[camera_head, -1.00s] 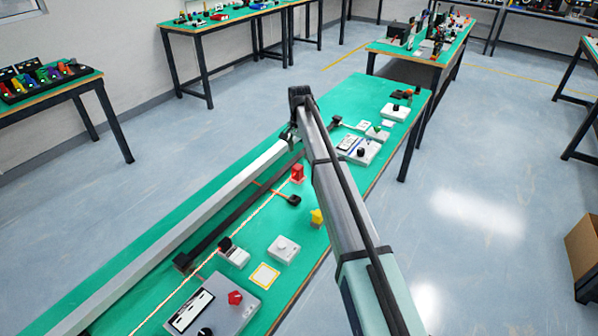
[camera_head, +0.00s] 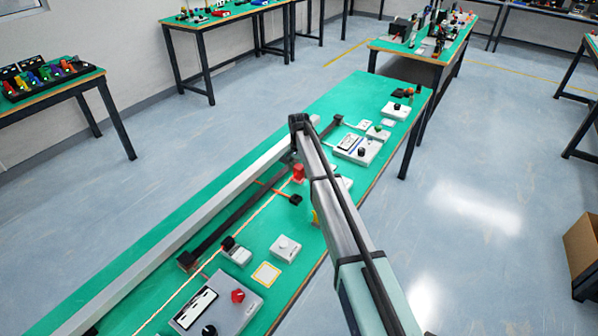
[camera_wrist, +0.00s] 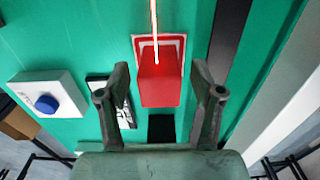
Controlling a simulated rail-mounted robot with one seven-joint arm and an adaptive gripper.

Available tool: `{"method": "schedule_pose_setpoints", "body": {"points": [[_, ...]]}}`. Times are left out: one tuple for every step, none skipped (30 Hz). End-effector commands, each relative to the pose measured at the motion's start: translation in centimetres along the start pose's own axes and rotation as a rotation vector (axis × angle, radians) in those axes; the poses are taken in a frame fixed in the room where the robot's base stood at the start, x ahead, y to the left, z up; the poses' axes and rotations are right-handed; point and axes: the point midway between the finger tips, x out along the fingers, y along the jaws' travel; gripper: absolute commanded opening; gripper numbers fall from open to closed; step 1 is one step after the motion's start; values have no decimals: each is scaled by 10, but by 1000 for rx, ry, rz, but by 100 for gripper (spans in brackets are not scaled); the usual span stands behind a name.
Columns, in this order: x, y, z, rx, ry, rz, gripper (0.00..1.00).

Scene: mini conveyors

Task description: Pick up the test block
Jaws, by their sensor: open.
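A red block, which I take to be the test block, stands upright on the green bench top (camera_head: 215,205) in the head view (camera_head: 298,173). In the wrist view the red block (camera_wrist: 161,82) stands at a white-bordered square pad (camera_wrist: 139,43), with a thin light line crossing over it. My gripper (camera_wrist: 160,72) is open, one finger on each side of the block in the image, with visible gaps on both sides. Contact does not show. In the head view my arm hides most of the gripper.
A white box with a blue knob (camera_wrist: 47,104) is left of the gripper in the wrist view. A long grey rail (camera_head: 190,225) runs along the bench. A yellow piece (camera_head: 315,218) is mostly hidden by my arm. A yellow-bordered pad (camera_head: 266,274) is empty.

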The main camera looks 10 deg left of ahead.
Motion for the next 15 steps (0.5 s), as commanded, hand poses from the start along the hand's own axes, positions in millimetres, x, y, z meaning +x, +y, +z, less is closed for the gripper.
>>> {"method": "schedule_pose_setpoints", "body": {"points": [[0, 0, 0, 0, 0, 0, 67], [0, 0, 0, 0, 0, 0, 67], [0, 0, 0, 0, 0, 0, 67], [0, 0, 0, 0, 0, 0, 67], [0, 0, 0, 0, 0, 0, 63], [0, 0, 0, 0, 0, 0, 49], [0, 0, 0, 0, 0, 0, 38], [0, 0, 0, 0, 0, 0, 28], [0, 0, 0, 0, 0, 0, 14], [0, 0, 0, 0, 0, 0, 3], [0, 0, 0, 0, 0, 0, 0], [0, 0, 0, 0, 0, 0, 0], [0, 0, 0, 0, 0, 0, 0], [0, 0, 0, 0, 0, 0, 0], [0, 0, 0, 0, 0, 0, 0]]}}
